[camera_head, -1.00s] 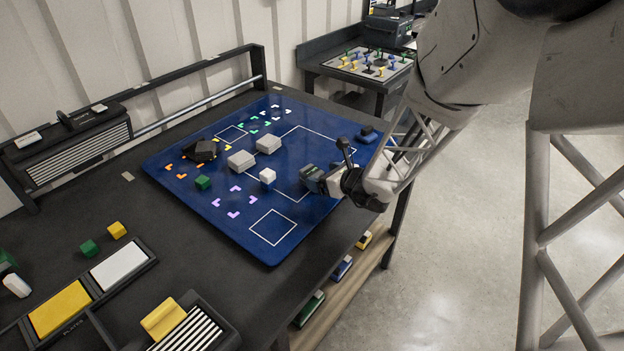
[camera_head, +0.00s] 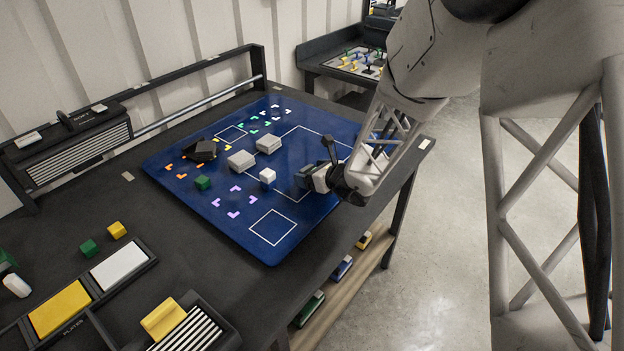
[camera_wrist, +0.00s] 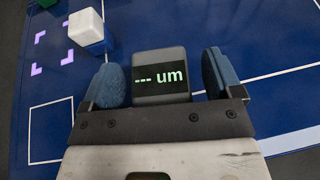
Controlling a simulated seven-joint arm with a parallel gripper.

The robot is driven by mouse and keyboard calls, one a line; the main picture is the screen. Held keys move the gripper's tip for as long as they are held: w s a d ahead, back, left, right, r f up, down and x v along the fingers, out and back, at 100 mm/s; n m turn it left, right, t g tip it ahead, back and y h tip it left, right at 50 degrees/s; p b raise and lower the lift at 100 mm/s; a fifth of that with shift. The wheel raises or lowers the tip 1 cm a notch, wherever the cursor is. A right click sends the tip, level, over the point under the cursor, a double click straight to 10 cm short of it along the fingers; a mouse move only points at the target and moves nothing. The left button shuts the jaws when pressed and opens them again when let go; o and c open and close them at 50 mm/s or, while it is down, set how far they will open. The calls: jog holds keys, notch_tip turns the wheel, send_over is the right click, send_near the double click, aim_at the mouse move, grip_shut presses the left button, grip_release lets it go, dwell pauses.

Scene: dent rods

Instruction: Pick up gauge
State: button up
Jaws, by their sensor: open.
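The gauge (camera_wrist: 160,78) is a dark grey block with a display reading "--- um" in pale green. In the wrist view it sits between the two blue-padded fingers of my gripper (camera_wrist: 162,70), with a small gap visible at each side. My gripper is open around it. In the head view my gripper (camera_head: 304,180) is low over the right part of the blue mat (camera_head: 215,215). There the gauge is largely hidden by the gripper, and its contact with the mat cannot be made out.
A white cube (camera_head: 267,175), on a blue block in the wrist view, stands just left of my gripper. Grey blocks (camera_head: 241,161), a green cube (camera_head: 203,182) and a dark object (camera_head: 201,151) are farther left. The white-outlined square (camera_head: 273,227) at the front is empty.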

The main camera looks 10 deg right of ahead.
dwell(0.4)
jog(key=c, duration=1.1)
jog(key=shift+r, duration=0.7)
notch_tip(320, 180, up, 2)
jog(key=shift+r, duration=0.1)
jog(key=s, duration=0.5)
jog(key=s+d+r, duration=0.1)
jog(key=s, duration=0.4)
jog(key=s+d, duration=0.1)
jog(key=s, duration=0.5)
jog(key=shift+r, duration=0.2)
